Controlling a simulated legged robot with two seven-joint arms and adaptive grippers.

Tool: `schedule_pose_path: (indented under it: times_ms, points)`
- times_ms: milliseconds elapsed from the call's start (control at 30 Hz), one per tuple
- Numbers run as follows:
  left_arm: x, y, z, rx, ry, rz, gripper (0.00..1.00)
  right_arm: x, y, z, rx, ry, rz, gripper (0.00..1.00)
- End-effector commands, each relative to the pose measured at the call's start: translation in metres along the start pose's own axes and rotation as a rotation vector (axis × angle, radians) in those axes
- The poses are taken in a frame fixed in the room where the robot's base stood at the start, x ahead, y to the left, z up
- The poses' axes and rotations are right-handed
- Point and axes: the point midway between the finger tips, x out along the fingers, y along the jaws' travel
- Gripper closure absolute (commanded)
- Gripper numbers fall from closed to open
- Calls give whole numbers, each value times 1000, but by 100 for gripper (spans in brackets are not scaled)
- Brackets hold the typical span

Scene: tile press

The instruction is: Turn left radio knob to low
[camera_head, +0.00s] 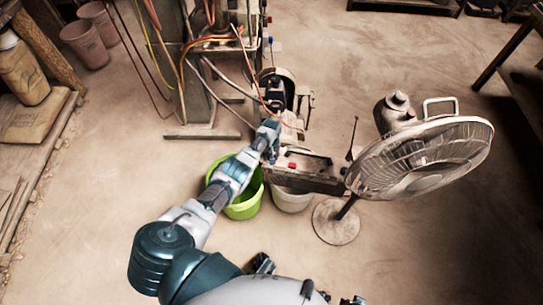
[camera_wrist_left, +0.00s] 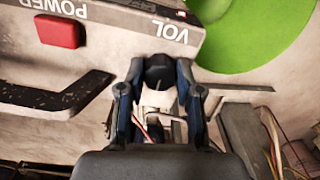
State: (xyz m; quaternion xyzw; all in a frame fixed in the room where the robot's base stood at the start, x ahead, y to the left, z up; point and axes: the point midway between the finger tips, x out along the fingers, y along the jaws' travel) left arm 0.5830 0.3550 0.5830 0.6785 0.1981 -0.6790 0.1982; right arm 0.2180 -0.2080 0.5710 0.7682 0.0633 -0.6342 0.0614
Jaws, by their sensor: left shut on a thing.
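The radio (camera_head: 318,180) is a worn grey box with red buttons, in the middle of the head view. In the left wrist view its panel (camera_wrist_left: 115,22) shows upside down, with a red button (camera_wrist_left: 57,32) by the word POWER and the word VOL at right. A dark round knob (camera_wrist_left: 159,72) sits by VOL. My left gripper (camera_head: 273,153) is at the radio's left end. In the left wrist view its fingertips (camera_wrist_left: 160,68) are shut on the knob, one on each side. The knob's pointer mark cannot be made out.
A green bucket (camera_head: 243,207) and a pale bucket (camera_head: 292,200) stand below the radio. A standing fan (camera_head: 425,158) is close on the right. A machine post with hanging cables (camera_head: 200,85) rises behind at left. The floor at right front is clear.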

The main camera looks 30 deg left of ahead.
Motion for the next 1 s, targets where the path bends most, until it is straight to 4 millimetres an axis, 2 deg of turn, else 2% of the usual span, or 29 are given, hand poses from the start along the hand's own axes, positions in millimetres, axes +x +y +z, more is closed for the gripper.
schedule_pose_path:
  times_ms: [33,100,567,767,1000]
  points:
    - [1,0,0,-1,0,1,58,0,0,0,0,0,0,60]
    - [1,0,0,0,0,1,41,0,0,0,0,0,0,60]
    - [-6,0,-1,1,2,2,40,-2,1,-1,-2,5,2,60]
    - [-27,0,0,2,3,2,40,-2,1,0,-1,4,2,60]
    - [-79,0,-2,1,4,3,40,-2,0,0,0,3,1,60]
